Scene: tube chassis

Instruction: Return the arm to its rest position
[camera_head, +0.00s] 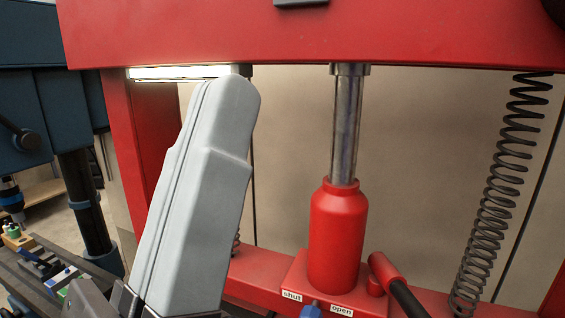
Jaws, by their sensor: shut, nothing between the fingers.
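The link hides part of the press frame's left side and base.
Behind my arm stand a red bottle jack (338,235) with a steel ram (346,125), labels "shut" and "open", and a black-handled lever (385,275). A coil spring (490,210) hangs at right. A blue drill machine (60,110) stands at left.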

